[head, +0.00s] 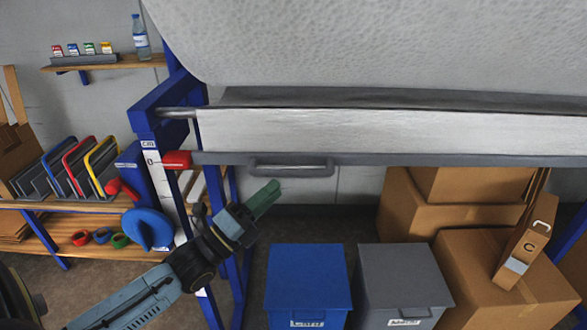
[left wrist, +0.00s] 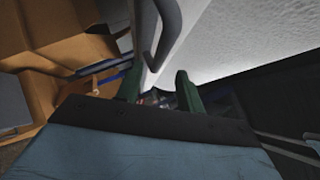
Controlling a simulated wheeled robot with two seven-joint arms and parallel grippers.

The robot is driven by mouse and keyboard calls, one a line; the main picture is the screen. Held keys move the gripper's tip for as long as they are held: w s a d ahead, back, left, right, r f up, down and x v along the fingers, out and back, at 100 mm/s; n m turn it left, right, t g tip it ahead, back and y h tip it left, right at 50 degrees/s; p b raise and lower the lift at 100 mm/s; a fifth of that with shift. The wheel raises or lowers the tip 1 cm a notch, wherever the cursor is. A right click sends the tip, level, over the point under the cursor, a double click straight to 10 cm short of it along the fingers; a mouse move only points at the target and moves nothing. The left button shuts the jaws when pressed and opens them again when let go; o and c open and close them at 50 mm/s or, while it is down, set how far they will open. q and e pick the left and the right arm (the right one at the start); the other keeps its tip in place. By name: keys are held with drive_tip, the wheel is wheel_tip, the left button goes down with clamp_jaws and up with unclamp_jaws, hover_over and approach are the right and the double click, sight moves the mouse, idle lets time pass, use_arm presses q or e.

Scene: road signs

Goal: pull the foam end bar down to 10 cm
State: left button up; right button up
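The grey end bar (head: 420,160) runs level along the lower edge of the pale foam sheet (head: 380,130), below the big foam roll (head: 380,45). A grey handle (head: 291,170) hangs under the bar. A red pointer (head: 177,160) at the bar's left end is beside the top of the white cm scale (head: 160,185), near its 0 mark. My left gripper (head: 271,191), with green fingers, is just below the handle. In the left wrist view its fingers (left wrist: 159,80) are apart, with the handle (left wrist: 168,35) ahead of the gap. My right gripper is not in view.
A blue bin (head: 308,280) and a grey bin (head: 400,285) stand below the bar. Cardboard boxes (head: 500,270) are at the right. A blue frame post (head: 150,115) and a shelf with colored racks (head: 85,170) are at the left.

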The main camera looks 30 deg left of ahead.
sight(294, 173)
use_arm(q)
drive_tip(key=p+x, duration=0.1)
drive_tip(key=x, duration=0.6)
clamp_jaws()
